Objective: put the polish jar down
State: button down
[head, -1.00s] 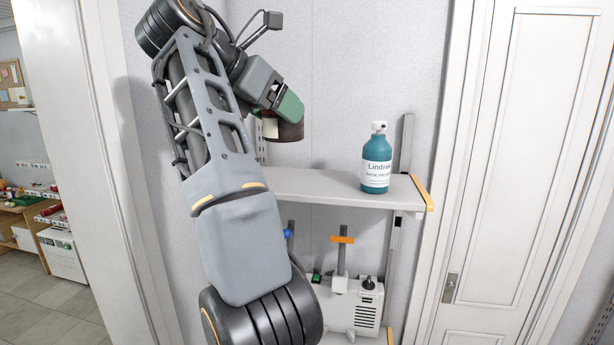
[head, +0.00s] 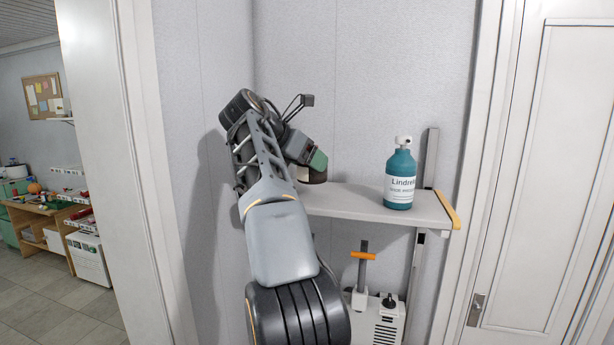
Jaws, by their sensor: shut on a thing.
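The polish jar (head: 315,177) is a dark brown jar with a pale label, mostly hidden behind my gripper. My gripper (head: 318,161), with green fingers, is shut on it from above. The jar is at the left part of the white shelf (head: 345,205), with its bottom about level in the picture with the shelf's back edge. I cannot tell whether it touches the shelf. My arm hides the shelf's left end.
A teal pump bottle (head: 400,178) stands on the shelf's right part, with bare shelf between it and the jar. A white machine with an orange handle (head: 363,256) is below. A wall is behind and a white door (head: 545,180) is at right.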

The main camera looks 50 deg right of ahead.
aim_at(299, 170)
jog(key=shift+w+d+f, duration=0.1)
jog(key=shift+d+f, duration=0.1)
jog(key=shift+f, duration=0.3)
jog(key=shift+w+d+f, duration=0.1)
jog(key=shift+d+f, duration=0.05)
jog(key=shift+f, duration=1.35)
